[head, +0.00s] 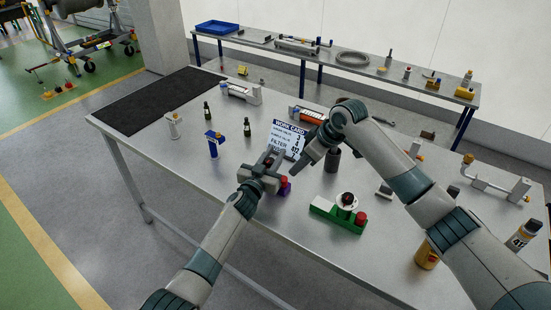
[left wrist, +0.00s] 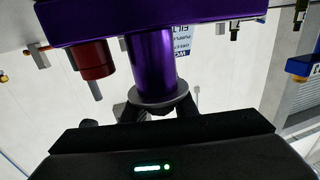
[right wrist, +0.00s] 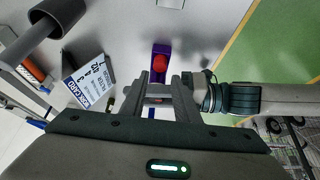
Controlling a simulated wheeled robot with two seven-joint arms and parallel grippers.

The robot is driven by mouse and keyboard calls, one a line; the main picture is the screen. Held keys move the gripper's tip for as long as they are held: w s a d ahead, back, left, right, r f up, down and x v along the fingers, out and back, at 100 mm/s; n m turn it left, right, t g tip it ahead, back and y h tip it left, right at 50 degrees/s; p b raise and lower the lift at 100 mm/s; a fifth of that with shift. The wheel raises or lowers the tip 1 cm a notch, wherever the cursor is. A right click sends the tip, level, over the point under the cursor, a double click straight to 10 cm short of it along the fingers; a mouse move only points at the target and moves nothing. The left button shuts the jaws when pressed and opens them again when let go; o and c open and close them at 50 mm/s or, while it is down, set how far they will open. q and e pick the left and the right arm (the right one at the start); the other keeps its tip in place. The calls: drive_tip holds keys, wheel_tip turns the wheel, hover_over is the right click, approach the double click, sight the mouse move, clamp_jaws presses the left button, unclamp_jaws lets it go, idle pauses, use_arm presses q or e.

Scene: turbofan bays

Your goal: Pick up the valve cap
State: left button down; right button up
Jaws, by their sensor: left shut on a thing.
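A purple valve unit (head: 285,187) with a red knob stands on the table below my left gripper (head: 275,156). In the left wrist view, the purple post (left wrist: 151,60) and the red knob (left wrist: 91,60) show close up. The left fingers (left wrist: 158,108) are shut on the grey round valve cap (left wrist: 158,100) at the post's end. I cannot tell whether the cap is apart from the post. My right gripper (head: 309,162) is to the right of the left one, above the table. In the right wrist view its fingers (right wrist: 160,80) are apart, with the purple unit beyond them.
Bottles and a blue-topped part (head: 213,142) stand at left. The table's front left is clear.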

drive_tip(key=s+r+m, duration=0.1)
drive_tip(key=r+m+t, duration=0.1)
drive_tip(key=shift+s+a+r+h, duration=0.1)
drive_tip(key=shift+s+r+h, duration=0.2)
drive_tip(key=shift+s, duration=0.05)
drive_tip(key=shift+f, duration=0.15)
approach(283, 178)
drive_tip(key=shift+x, duration=1.45)
drive_tip(key=shift+a+f, duration=0.1)
drive_tip(key=shift+f, duration=0.05)
drive_tip(key=shift+x, duration=2.45)
drive_tip(key=shift+c, duration=0.3)
